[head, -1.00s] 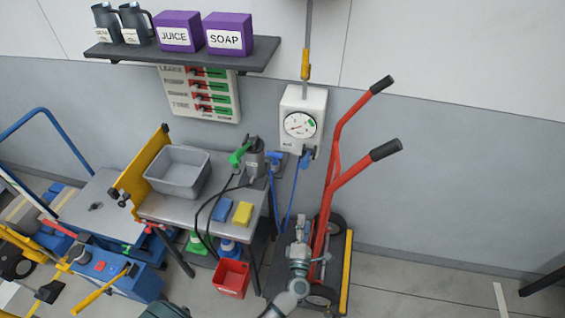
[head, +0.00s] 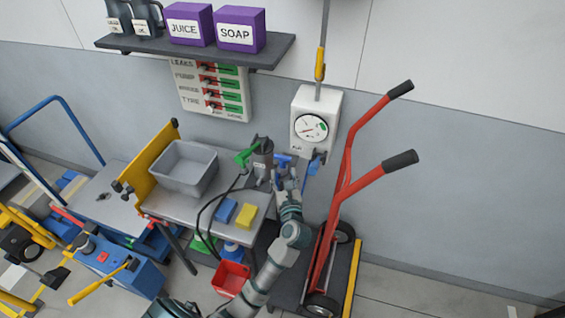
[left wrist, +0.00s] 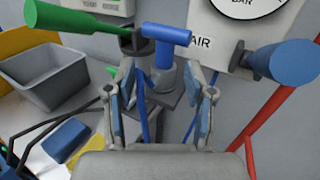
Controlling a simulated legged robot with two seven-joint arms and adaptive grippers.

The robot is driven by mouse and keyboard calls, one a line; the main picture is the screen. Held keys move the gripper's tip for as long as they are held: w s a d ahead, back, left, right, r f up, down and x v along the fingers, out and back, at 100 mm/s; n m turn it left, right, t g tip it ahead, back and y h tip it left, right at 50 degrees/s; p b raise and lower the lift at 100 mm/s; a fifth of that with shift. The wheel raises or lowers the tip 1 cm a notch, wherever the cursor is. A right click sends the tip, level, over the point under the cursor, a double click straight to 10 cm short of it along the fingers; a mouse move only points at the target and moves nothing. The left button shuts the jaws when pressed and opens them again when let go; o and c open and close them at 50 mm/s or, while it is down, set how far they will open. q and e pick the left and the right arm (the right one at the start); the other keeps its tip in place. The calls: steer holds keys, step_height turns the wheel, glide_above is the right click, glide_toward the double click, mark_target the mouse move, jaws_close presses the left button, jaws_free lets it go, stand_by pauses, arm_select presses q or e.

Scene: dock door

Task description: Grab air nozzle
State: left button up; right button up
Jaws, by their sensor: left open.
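The blue air nozzle (head: 283,160) stands at the back right corner of the grey work table, beside a dark grey holder. In the left wrist view the blue nozzle (left wrist: 165,45) has a horizontal head and an upright handle. My left gripper (head: 288,180) is just in front of and below it. In the left wrist view my left gripper (left wrist: 165,88) is open, with the nozzle's handle ahead between its fingers and apart from them. A blue hose runs down behind. My right gripper is not in view.
A green nozzle (head: 246,156) sits left of the blue one. A white gauge box (head: 314,112) with a blue connector (left wrist: 285,62) is to the right. A red hand truck (head: 347,190) stands right of my arm. A grey bin (head: 183,168) and sponges are on the table.

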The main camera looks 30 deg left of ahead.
mark_target(284, 166)
arm_select(q)
steer(key=x, duration=0.5)
steer(key=shift+w+f, duration=0.1)
steer(key=shift+w, duration=0.4)
steer(key=shift+a, duration=0.15)
jaws_close()
